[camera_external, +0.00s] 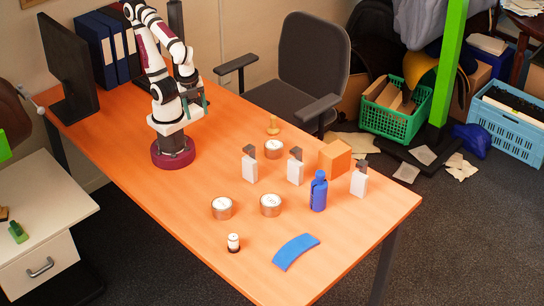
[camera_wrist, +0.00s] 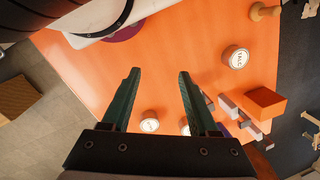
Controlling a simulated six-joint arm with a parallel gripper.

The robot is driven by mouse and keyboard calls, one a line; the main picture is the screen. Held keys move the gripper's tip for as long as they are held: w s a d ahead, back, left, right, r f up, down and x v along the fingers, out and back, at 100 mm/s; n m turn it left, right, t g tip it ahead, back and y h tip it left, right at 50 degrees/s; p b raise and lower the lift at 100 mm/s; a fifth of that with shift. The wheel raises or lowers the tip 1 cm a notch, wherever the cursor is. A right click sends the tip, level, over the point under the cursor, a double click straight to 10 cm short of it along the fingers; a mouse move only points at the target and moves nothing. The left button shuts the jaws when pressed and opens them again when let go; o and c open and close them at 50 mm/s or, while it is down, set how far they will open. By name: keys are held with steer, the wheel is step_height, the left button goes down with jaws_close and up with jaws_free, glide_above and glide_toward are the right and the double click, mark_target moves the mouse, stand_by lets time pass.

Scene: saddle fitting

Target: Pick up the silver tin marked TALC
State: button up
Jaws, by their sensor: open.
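The silver tin marked TALC (camera_wrist: 236,57) stands upright on the orange table in the wrist view, right of my fingers, its white lid facing up. By its place near the wooden peg, it is the rear tin (camera_external: 273,149) in the external view. Two similar silver tins, a left one (camera_external: 221,208) and a right one (camera_external: 270,205), stand nearer the front; their labels are too small to read. My gripper (camera_wrist: 158,74) is open and empty, its green fingers apart. In the external view my gripper (camera_external: 204,99) is raised near my base, well away from the tins.
A wooden peg (camera_external: 273,126) stands just behind the rear tin. White boxes with grey tops (camera_external: 250,168), an orange block (camera_external: 335,158) and a blue bottle (camera_external: 318,191) stand to the right. A small white jar (camera_external: 233,243) and blue curved piece (camera_external: 296,251) lie toward the front.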

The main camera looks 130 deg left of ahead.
steer(key=o, duration=0.5)
steer(key=shift+o, duration=0.2)
steer(key=m+t+h, duration=0.2)
steer(key=m+t, duration=1)
steer(key=m, duration=1.8)
glide_toward(280, 154)
steer(key=x, duration=0.3)
steer(key=shift+f, duration=0.45)
steer(key=x, duration=0.5)
steer(key=shift+w+a+r, duration=0.15)
steer(key=shift+w, duration=0.35)
